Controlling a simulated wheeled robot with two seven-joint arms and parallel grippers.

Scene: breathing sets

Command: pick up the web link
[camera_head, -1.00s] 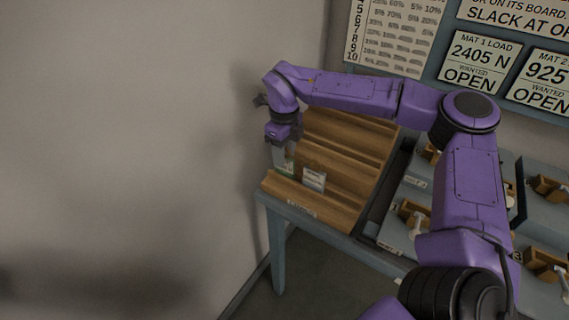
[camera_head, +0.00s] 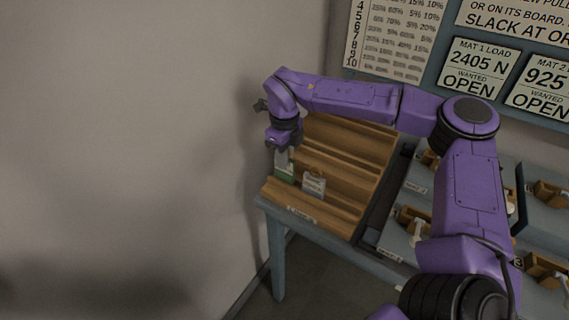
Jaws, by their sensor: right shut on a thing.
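My right gripper (camera_head: 283,151) points down over the left end of a stepped wooden rack (camera_head: 345,150). It is shut on a small pale grey piece with a green lower part (camera_head: 284,173), which stands upright at the rack. I cannot tell whether this piece still touches the rack. A second small piece, a pale grey and white card-like one (camera_head: 313,186), stands in the rack just to the right, apart from the gripper. The pieces are too small to read, so I cannot tell by sight which is the web link. My left gripper is not in view.
The rack sits on a blue-grey table (camera_head: 275,225) with a small label on its front edge. Grey boards (camera_head: 393,240) with wooden blocks and pale levers lie to the right, partly behind my right arm. A sign board (camera_head: 478,67) hangs behind. A bare wall fills the left.

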